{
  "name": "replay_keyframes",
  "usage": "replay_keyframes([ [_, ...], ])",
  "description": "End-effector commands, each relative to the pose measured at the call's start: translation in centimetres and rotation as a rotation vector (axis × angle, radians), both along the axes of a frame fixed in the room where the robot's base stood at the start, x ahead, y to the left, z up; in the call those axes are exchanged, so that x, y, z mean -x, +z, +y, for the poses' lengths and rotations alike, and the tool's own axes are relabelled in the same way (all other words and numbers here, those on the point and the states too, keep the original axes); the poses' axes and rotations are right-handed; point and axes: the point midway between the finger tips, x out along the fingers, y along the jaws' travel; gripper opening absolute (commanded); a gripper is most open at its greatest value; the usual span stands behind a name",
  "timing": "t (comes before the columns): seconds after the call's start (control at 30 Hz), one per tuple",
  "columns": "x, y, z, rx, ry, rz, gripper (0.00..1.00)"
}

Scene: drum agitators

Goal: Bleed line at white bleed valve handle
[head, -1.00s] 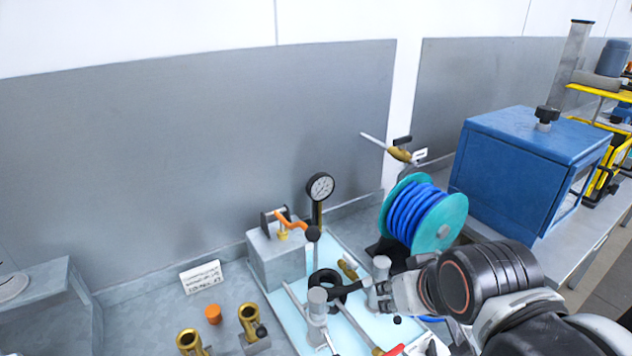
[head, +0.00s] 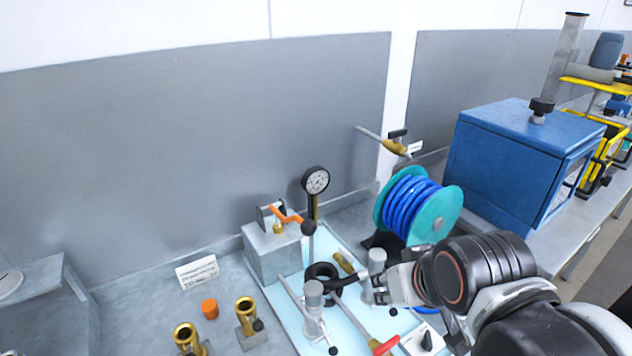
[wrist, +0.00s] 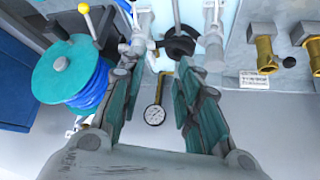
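A brass valve (head: 395,147) with a long pale lever (head: 369,132) and a black handle stands out near the white wall strip. A smaller brass fitting (head: 343,262) lies on the pale blue board. I cannot tell for sure which part is the white bleed valve handle. My gripper (head: 380,287) is over the right side of the board, close beside the right grey post (head: 377,262). In the wrist view my two fingers (wrist: 153,72) are spread apart with nothing seen between them but the board edge and gauge (wrist: 154,115). Whether a finger touches the post is unclear.
A teal reel of blue hose (head: 417,205) stands just behind my gripper, beside a blue cabinet (head: 520,160). A black ring (head: 321,278), left grey post (head: 313,292), red-handled valve (head: 384,345) and orange-levered block (head: 272,250) crowd the board.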

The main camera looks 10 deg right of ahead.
Motion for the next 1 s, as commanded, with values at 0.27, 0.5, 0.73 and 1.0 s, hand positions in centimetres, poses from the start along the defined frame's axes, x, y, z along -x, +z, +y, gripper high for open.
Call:
replay_keyframes([
  [0.27,0.0,0.0,0.0,0.0,0.0,0.0,0.31],
  [0.5,-0.1,0.1,0.0,0.001,0.001,0.002,0.31],
  [0.73,-2.4,1.7,0.0,0.02,0.029,0.055,0.31],
  [1.0,-7.8,3.6,0.0,0.056,0.096,0.176,0.31],
])
